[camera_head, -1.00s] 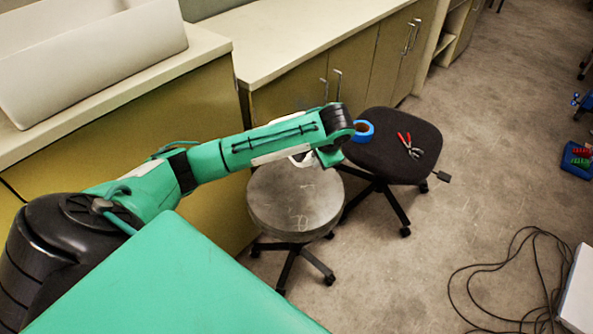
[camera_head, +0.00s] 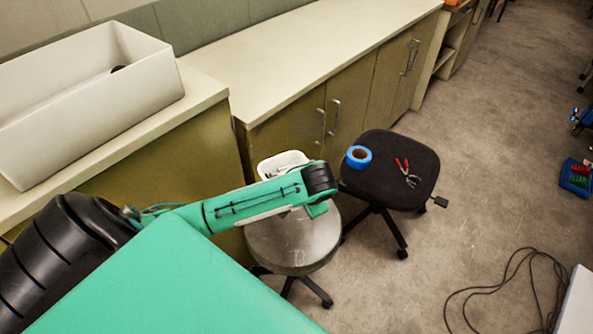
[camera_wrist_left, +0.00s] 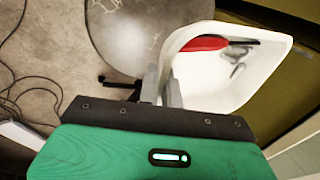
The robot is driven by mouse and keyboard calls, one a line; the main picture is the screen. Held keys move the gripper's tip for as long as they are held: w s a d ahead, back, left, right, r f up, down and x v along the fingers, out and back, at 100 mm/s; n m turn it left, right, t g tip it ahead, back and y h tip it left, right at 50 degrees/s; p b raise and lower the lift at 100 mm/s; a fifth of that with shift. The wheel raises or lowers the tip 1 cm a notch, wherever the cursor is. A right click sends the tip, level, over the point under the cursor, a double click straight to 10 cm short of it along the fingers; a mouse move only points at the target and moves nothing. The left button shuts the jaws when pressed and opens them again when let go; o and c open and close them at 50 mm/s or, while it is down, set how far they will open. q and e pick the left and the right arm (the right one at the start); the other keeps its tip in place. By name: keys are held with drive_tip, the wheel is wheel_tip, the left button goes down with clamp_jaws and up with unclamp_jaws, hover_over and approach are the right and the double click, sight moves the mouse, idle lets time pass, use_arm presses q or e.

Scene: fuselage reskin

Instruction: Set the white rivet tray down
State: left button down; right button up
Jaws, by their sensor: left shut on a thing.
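The white rivet tray (camera_head: 283,164) shows in the head view behind my left forearm, beside the cabinet front and at the back left of the round grey stool (camera_head: 300,243). In the left wrist view the tray (camera_wrist_left: 205,88) holds a red-handled tool (camera_wrist_left: 203,43) and small metal pieces. My left gripper (camera_wrist_left: 163,85) is shut on the tray's near wall. The stool seat (camera_wrist_left: 125,35) shows left of the tray there. I cannot tell whether the tray touches the stool. My right gripper is in neither view.
A black stool (camera_head: 393,190) on the right holds blue tape (camera_head: 359,157) and red-handled pliers (camera_head: 406,172). Cabinets with a pale countertop (camera_head: 290,60) run along the back. A large white bin (camera_head: 90,95) stands at left. Cables (camera_head: 500,295) lie on the floor.

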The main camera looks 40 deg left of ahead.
use_arm(q)
wheel_tip(320, 180, down, 15)
drive_tip(key=shift+f+b, duration=0.1)
drive_tip(key=shift+b, duration=0.25)
drive_tip(key=shift+f, duration=2.15)
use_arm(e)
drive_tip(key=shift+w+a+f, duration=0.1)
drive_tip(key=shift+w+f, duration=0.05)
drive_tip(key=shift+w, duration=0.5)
use_arm(q)
drive_tip(key=shift+f, duration=0.1)
drive_tip(key=c, duration=1.6)
unclamp_jaws()
